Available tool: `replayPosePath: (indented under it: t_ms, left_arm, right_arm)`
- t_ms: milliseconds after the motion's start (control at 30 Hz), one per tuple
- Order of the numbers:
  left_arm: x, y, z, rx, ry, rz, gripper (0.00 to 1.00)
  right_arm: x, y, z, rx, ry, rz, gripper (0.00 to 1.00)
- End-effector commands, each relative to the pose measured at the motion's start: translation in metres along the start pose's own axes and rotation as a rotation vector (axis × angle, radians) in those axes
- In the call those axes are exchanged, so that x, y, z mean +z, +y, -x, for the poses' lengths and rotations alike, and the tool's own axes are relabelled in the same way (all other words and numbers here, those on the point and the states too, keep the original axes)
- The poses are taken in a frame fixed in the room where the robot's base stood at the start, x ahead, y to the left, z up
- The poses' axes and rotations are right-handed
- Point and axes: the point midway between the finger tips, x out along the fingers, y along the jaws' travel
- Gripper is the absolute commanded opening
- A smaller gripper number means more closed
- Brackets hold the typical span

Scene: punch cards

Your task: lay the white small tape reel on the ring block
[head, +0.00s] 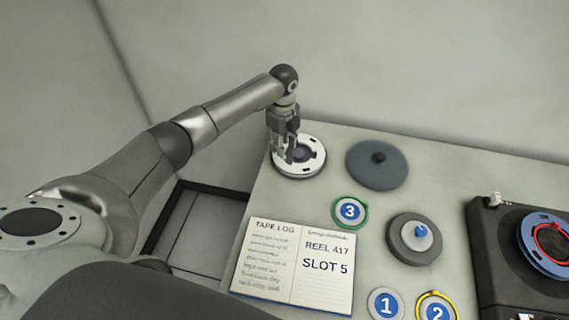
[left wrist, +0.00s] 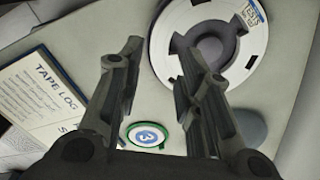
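The white tape reel (head: 315,146) lies flat near the table's far left corner, with a dark ring-shaped centre. It shows large at the top right of the left wrist view (left wrist: 258,62), with a label on its rim. My left gripper (head: 284,155) points down over the reel's left part. Its fingers (left wrist: 160,50) are apart with nothing between them; one overlaps the reel's edge in the wrist view. I cannot tell whether the fingers touch the reel. No ring block can be made out with certainty; what lies under the reel is hidden. My right gripper is out of view.
A blue-grey disc with a black knob (head: 377,170) lies right of the reel.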

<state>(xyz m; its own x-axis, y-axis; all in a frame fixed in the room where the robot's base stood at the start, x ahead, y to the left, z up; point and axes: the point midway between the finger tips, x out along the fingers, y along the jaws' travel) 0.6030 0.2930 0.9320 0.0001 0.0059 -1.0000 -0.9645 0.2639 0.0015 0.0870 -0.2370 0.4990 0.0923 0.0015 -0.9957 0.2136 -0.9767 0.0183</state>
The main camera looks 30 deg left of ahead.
Motion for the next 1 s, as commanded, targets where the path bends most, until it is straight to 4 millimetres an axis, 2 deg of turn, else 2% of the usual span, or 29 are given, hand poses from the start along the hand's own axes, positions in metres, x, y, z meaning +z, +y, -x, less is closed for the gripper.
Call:
replayPosePath:
  t_ms: [700, 1000]
  left_arm:
    - [-0.002, 0.0, -0.079, -0.001, 0.005, -0.003, 0.33]
    - [-0.002, 0.001, -0.092, 0.002, 0.006, -0.003, 0.33]
  right_arm:
    - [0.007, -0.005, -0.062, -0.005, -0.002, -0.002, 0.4]
    - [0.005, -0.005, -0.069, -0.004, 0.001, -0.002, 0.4]
